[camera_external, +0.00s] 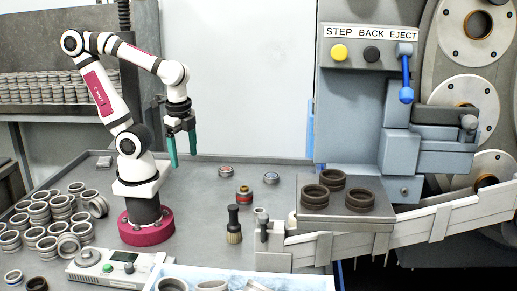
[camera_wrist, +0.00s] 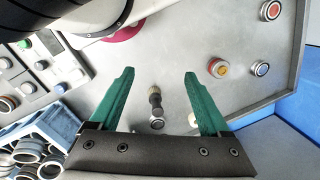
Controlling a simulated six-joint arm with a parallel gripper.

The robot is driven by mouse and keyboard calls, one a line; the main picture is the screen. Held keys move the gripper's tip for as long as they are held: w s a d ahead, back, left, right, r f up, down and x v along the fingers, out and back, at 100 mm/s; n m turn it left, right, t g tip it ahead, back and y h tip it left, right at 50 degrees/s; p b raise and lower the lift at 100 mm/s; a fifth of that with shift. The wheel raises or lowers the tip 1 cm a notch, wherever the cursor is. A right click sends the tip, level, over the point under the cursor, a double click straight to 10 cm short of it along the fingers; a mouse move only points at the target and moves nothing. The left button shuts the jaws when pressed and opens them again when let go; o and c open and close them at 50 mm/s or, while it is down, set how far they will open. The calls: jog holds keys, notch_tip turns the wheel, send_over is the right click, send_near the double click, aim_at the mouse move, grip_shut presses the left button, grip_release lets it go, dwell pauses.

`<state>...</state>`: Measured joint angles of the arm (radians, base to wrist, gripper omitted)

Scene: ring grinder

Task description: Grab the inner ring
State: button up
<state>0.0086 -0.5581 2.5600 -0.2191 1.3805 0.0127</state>
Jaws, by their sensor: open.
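My gripper (camera_external: 183,160) hangs above the grey table to the right of my base, teal fingers pointing down. In the wrist view the two fingers of my gripper (camera_wrist: 159,72) are wide apart with nothing held between them. Three dark brown rings (camera_external: 331,178) lie on a grey block at the right, well away from my gripper. Many lighter metal rings (camera_external: 62,203) lie in a group on the table at the left. More rings (camera_wrist: 27,152) sit in a blue-white crate, at lower left in the wrist view. I cannot tell which one is the inner ring.
A brush (camera_external: 234,224) stands on the table, with a red-and-yellow round part (camera_external: 243,192) behind it. A control box (camera_external: 115,267) and the crate (camera_external: 253,277) are at the front. The grey machine (camera_external: 365,130) rises at the right. Table around my gripper is mostly clear.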

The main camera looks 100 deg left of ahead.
jog(key=w+a+f+m+h, duration=0.1)
jog(key=w+a+f+m, duration=0.25)
jog(key=w+m, duration=0.55)
jog(key=w+a+f+m+h, duration=0.15)
jog(key=w+a+m, duration=0.25)
jog(key=w+m, duration=0.55)
jog(key=shift+n+y, duration=0.35)
jog(key=shift+n, duration=0.2)
jog(key=f, duration=0.5)
jog(key=w+f, duration=0.1)
jog(key=f, duration=1)
jog(key=shift+w+a+f, duration=0.1)
jog(key=shift+w, duration=0.2)
grip_shut()
